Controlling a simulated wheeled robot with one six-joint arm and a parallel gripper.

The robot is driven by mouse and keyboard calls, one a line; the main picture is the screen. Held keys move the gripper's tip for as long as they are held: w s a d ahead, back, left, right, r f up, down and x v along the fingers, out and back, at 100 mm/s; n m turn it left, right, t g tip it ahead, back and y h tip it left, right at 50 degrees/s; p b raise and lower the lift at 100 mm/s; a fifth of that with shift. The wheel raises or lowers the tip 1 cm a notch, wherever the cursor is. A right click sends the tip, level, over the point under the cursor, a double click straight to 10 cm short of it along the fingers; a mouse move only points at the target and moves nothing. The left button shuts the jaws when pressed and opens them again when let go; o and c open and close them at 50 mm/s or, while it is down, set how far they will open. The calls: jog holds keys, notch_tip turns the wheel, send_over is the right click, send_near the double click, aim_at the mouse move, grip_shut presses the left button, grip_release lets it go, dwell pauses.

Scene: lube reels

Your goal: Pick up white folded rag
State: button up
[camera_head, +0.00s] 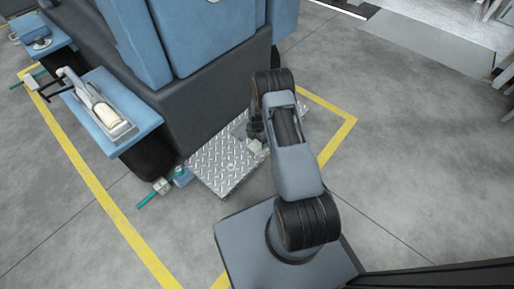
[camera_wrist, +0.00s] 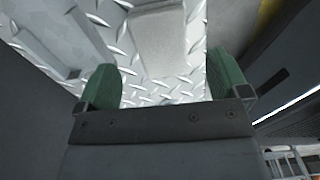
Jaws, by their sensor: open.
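The white folded rag (camera_wrist: 158,42) lies flat on a silver diamond-plate step (camera_wrist: 150,92) in the wrist view, straight ahead of my gripper and a little past the fingertips. In the head view a small whitish patch of it (camera_head: 254,146) shows beside my arm on the plate (camera_head: 222,165); the rest is hidden by the arm. My gripper (camera_wrist: 163,85) is open, its two green fingers wide apart with nothing between them. The rag appears apart from both fingers.
A blue and dark grey machine (camera_head: 200,90) stands right behind the plate. Yellow floor lines (camera_head: 85,170) surround the machine. Grey floor at right is clear.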

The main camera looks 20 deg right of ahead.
aim_at(258, 144)
notch_tip(258, 144, down, 5)
jog(key=b, duration=0.2)
jog(key=shift+d+f+b, duration=0.1)
jog(key=shift+d+b, duration=0.05)
jog(key=shift+b, duration=0.2)
jog(key=c, duration=1)
